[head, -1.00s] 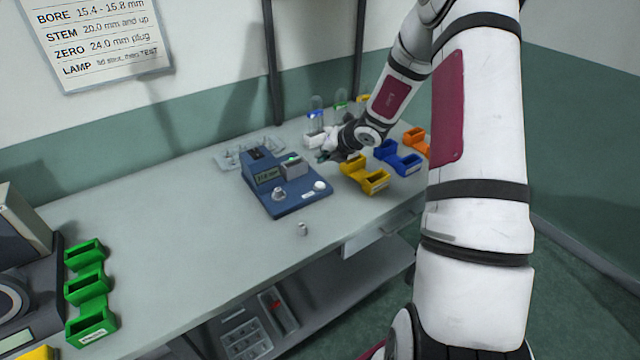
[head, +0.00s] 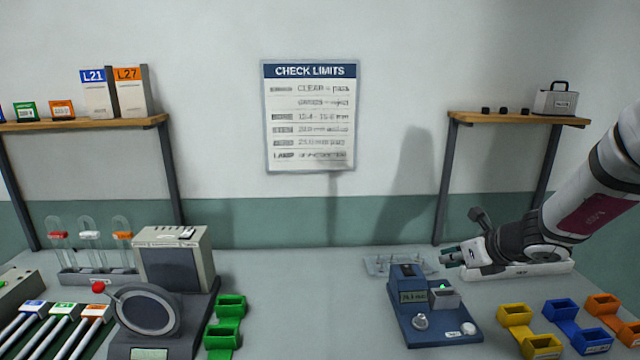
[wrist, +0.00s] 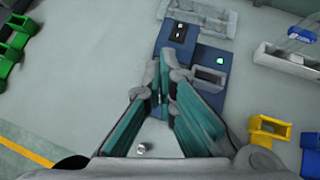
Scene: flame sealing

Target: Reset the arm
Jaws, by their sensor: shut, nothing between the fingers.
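My gripper (head: 452,256) is at the right of the head view, at the end of my white arm. It is shut and empty, just right of and above the blue tester (head: 432,318). In the wrist view, the closed teal fingers (wrist: 164,82) point toward the tester (wrist: 205,85). The tester has a small display, a grey block with a green light and a knob.
Yellow bins (head: 515,316), blue bins (head: 563,312) and orange bins (head: 604,304) stand right of the tester. Green bins (head: 229,308) and a machine with a round dial (head: 147,312) stand left. A clear tray (head: 383,265) lies behind the tester. The middle bench is clear.

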